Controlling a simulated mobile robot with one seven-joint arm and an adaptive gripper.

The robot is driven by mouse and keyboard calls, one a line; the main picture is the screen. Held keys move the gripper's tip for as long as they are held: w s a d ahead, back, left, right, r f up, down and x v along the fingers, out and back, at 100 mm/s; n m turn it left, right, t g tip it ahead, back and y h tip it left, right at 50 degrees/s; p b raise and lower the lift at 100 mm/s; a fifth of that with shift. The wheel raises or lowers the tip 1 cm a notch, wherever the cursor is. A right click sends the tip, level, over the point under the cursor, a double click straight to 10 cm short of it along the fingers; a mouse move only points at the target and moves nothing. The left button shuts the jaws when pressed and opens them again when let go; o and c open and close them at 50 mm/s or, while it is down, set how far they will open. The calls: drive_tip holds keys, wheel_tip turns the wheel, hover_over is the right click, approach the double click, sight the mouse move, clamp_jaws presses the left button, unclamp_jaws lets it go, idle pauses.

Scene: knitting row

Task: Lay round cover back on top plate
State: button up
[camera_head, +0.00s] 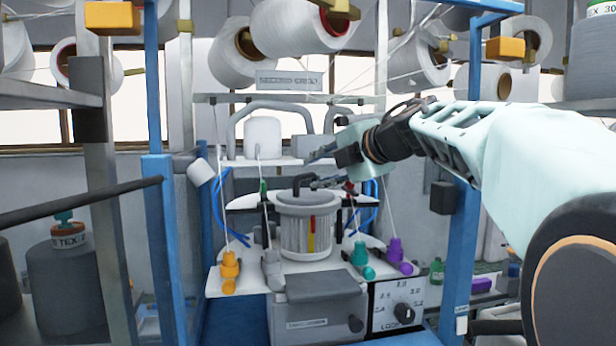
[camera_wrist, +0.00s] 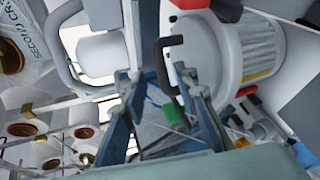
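The round grey cover (camera_head: 308,200), with a black arched handle (camera_head: 303,181), appears to lie level on top of the white ribbed cylinder (camera_head: 305,238) in the middle of the knitting machine. I cannot tell a separate top plate from it. My gripper (camera_head: 314,170) reaches in from the right, just above the cover. Its fingers are spread apart, one higher and one near the handle. In the wrist view the handle (camera_wrist: 163,66) shows near and between the spread fingertips (camera_wrist: 158,73), not clamped. The cover (camera_wrist: 200,50) shows beside the right finger.
Orange (camera_head: 230,265), teal and purple (camera_head: 396,252) feeders stand on the white table around the cylinder. Blue posts (camera_head: 164,240) flank the machine. Yarn strands run down nearby, and yarn cones (camera_head: 300,30) hang above. A white container (camera_head: 263,137) stands on the shelf behind.

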drive_tip(key=v, duration=0.7)
drive_tip(key=shift+a, duration=0.1)
